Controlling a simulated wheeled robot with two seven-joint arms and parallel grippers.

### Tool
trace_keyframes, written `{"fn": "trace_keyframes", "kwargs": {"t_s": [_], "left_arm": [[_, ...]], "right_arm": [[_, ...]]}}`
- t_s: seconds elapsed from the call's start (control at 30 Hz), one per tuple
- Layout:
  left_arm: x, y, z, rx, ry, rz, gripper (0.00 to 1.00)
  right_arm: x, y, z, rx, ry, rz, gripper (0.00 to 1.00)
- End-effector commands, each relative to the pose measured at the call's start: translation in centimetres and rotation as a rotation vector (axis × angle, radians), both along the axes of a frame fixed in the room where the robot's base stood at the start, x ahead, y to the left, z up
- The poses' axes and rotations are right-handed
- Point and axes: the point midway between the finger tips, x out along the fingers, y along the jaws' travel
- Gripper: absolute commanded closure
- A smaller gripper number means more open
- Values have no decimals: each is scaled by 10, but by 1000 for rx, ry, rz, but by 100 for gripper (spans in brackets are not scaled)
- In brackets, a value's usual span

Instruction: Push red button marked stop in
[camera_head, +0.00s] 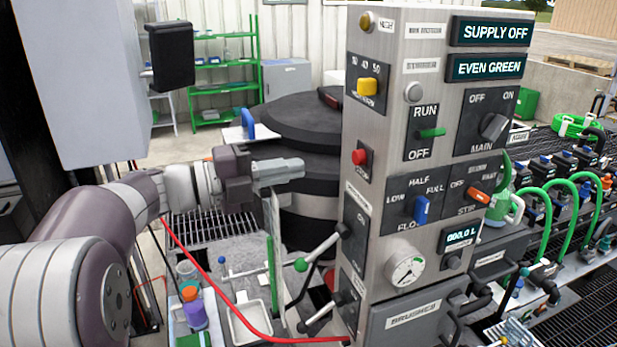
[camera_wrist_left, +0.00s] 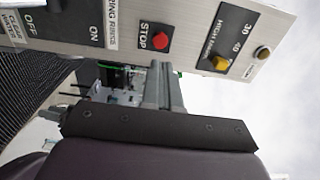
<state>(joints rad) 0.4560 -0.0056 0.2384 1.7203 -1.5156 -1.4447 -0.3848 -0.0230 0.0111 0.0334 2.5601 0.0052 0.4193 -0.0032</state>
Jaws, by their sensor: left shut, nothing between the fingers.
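The red stop button (camera_head: 359,157) sits on a small black plate on the left part of the grey control panel's front (camera_head: 385,150). In the left wrist view the red button (camera_wrist_left: 160,41) shows beside the white word STOP on its plate. It looks raised from the plate. My left gripper (camera_head: 301,168) is shut and empty, to the left of the button and at nearly its height. A gap shows between the fingertips and the panel. In the wrist view the fingers (camera_wrist_left: 160,68) point toward the panel just below the button in the picture. My right gripper is not in view.
A yellow selector (camera_head: 367,87) is above the button, and a green RUN/OFF switch (camera_head: 431,133) and blue flow knob (camera_head: 421,209) are to its right. A green-knobbed lever (camera_head: 301,265) juts out below. A dark round tank (camera_head: 305,125) stands behind my gripper.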

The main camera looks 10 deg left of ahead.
Motion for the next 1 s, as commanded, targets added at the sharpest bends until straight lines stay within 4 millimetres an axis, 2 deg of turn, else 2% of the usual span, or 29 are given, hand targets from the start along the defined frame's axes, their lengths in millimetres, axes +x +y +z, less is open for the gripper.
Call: {"fn": "trace_keyframes", "kwargs": {"t_s": [0.03,0.23,0.77,0.83,0.87,0.93,0.97,1.0], "left_arm": [[-5,8,-4,2,-2,5,100],[-18,27,-1,1,-1,2,100],[-20,29,1,-1,3,0,100],[-12,34,-2,-2,23,44,100],[-4,41,-2,-12,32,94,100],[24,70,-6,-97,83,301,100],[36,90,-11,-161,123,426,100],[50,121,-26,-270,202,613,100]], "right_arm": [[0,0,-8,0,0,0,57],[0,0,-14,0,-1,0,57],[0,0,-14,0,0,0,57],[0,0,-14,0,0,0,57],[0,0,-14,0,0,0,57],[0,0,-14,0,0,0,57],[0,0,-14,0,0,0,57],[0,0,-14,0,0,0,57]]}}
